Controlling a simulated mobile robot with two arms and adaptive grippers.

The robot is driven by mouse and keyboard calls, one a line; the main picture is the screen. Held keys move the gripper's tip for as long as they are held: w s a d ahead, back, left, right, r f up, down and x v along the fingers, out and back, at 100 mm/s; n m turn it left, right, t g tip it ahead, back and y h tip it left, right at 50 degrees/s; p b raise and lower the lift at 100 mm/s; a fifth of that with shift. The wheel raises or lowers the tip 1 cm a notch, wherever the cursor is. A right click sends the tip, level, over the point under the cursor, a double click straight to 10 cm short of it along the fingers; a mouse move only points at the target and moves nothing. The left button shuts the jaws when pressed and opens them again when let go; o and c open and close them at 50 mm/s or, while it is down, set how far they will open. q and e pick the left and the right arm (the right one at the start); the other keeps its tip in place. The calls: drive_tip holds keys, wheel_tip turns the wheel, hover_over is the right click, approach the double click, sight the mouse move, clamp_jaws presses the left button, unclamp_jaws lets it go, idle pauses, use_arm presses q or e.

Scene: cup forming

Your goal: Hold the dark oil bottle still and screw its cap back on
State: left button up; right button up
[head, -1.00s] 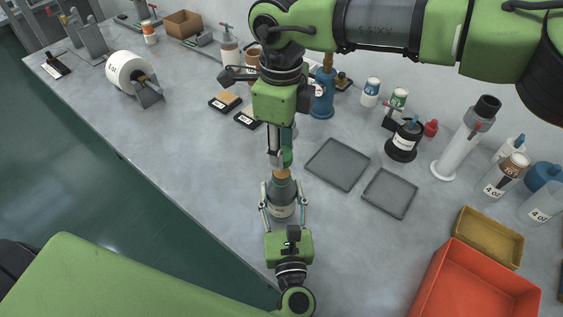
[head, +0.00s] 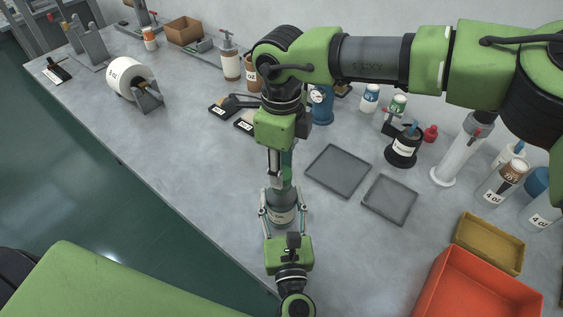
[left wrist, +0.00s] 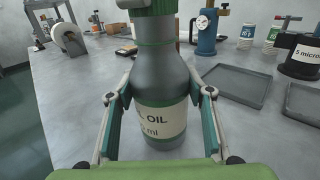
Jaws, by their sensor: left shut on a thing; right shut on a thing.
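The dark oil bottle (head: 281,213) stands upright on the grey bench, with a pale label reading "OIL" in the left wrist view (left wrist: 157,88). My left gripper (head: 283,203) is shut around its body, one finger on each side. My right gripper (head: 281,178) points down from above and is shut on the green cap (head: 287,172), right over the bottle's neck. The green cap also shows at the top edge of the left wrist view (left wrist: 152,7), at the top of the neck. How far it sits on the thread cannot be told.
Two shallow grey trays (head: 338,171) lie right of the bottle. A red bin (head: 478,285) and a yellow bin (head: 489,243) stand at the lower right. Containers line the back. The bench left of the bottle is clear up to its edge.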

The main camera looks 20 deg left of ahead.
drive_tip(key=shift+f, duration=0.75)
idle(0.4)
drive_tip(key=m, duration=0.4)
drive_tip(key=shift+m, duration=0.3)
drive_tip(key=m, duration=1.5)
drive_tip(key=shift+m, duration=0.3)
drive_tip(key=m, duration=1)
drive_tip(key=shift+m, duration=0.3)
drive_tip(key=m, duration=0.5)
